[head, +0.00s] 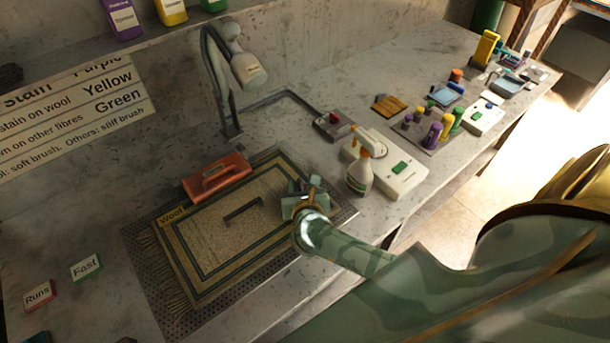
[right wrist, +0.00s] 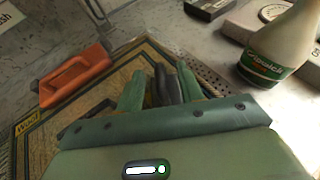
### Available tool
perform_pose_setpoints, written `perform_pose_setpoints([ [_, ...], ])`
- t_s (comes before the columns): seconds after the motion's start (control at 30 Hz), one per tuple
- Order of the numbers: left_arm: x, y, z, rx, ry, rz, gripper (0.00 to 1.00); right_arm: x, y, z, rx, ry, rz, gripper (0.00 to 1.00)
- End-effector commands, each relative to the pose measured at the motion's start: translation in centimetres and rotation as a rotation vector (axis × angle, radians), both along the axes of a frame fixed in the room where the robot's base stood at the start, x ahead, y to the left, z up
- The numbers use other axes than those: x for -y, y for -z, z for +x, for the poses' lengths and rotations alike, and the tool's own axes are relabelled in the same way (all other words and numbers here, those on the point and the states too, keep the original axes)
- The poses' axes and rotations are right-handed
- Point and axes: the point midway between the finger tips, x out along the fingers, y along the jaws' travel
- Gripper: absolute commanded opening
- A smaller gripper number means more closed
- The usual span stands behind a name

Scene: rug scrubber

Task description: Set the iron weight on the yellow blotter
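My right gripper (head: 304,188) is low over the right edge of the patterned rug (head: 190,262). In the right wrist view its two green fingers (right wrist: 160,84) stand apart, with a dark object (right wrist: 164,86) between them. This may be the iron weight; whether the fingers press on it is unclear. A dark bar (head: 242,208) lies on the middle of the rug. I cannot pick out the yellow blotter for certain; a flat yellow-orange piece with dark stripes (head: 390,106) lies on the counter at the back. My left gripper is not in view.
A red-orange tool (head: 217,177) lies at the rug's back edge, by the lamp (head: 238,70). A spray bottle (head: 360,172) and a white box (head: 403,168) stand right of my gripper. Several small bottles crowd the counter farther right. The counter left of the rug holds small signs (head: 86,266).

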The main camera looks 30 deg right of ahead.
Motion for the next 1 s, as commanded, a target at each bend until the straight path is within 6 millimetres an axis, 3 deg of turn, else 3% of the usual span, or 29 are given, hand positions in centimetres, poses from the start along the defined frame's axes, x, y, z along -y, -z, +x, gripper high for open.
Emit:
perform_pose_setpoints([
  [0.3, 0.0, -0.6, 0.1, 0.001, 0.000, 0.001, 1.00, -3.3, -3.2, -7.0, 0.000, 0.000, 0.005, 0.37],
  [0.5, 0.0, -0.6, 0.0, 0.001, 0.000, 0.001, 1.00, -5.0, -5.0, -10.6, 0.002, 0.001, 0.002, 0.37],
  [0.7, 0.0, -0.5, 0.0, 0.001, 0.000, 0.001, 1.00, -5.8, -5.8, -12.2, 0.004, 0.000, 0.002, 0.37],
  [1.0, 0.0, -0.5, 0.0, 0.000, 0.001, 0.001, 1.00, -5.9, -5.9, -12.3, 0.004, 0.000, -0.001, 0.37],
])
